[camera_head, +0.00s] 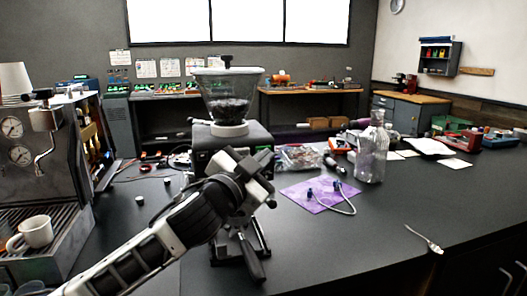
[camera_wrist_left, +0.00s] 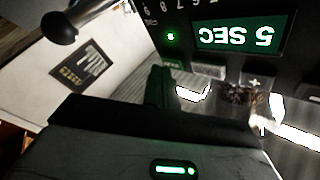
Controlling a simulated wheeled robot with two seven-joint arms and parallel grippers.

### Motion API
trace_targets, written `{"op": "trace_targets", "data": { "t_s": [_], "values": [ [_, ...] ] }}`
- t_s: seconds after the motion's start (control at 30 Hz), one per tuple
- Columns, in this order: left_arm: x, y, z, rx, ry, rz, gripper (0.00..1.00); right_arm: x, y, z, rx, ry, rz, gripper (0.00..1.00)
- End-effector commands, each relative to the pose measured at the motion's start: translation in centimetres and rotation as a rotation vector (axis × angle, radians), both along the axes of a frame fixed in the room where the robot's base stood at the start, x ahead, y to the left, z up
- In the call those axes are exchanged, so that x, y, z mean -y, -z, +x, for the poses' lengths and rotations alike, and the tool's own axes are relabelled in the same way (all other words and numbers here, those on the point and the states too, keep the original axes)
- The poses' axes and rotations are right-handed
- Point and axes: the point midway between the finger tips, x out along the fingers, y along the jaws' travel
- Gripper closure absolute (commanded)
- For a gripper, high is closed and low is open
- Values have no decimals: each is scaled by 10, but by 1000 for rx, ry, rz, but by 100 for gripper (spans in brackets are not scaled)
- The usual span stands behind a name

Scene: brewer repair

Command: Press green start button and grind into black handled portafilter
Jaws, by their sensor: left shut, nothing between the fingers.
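The grinder (camera_head: 205,137) stands on the counter with a clear hopper of dark beans (camera_head: 229,100) on top. A portafilter with a black handle (camera_head: 250,260) sits low at its front, the handle pointing toward me. My left gripper (camera_head: 262,178) is shut and empty in front of the grinder's face, hiding much of its panel. In the left wrist view, the panel's green display (camera_wrist_left: 238,36) reads "5 SEC" upside down. A small green light (camera_wrist_left: 170,36) glows beside it; I cannot tell if this is the start button. Touching is unclear. My right gripper is out of view.
An espresso machine (camera_head: 30,150) with a white cup (camera_head: 32,232) on its tray stands at the left. The right front counter is mostly clear.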

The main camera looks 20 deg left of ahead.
Motion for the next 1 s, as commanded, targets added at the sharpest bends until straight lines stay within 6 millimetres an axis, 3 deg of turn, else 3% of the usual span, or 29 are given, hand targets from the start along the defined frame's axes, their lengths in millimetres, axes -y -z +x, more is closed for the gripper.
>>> {"op": "trace_targets", "data": {
  "t_s": [1.0],
  "values": [
    [-4,0,5,0,-1,0,100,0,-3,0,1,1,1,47]
  ]
}}
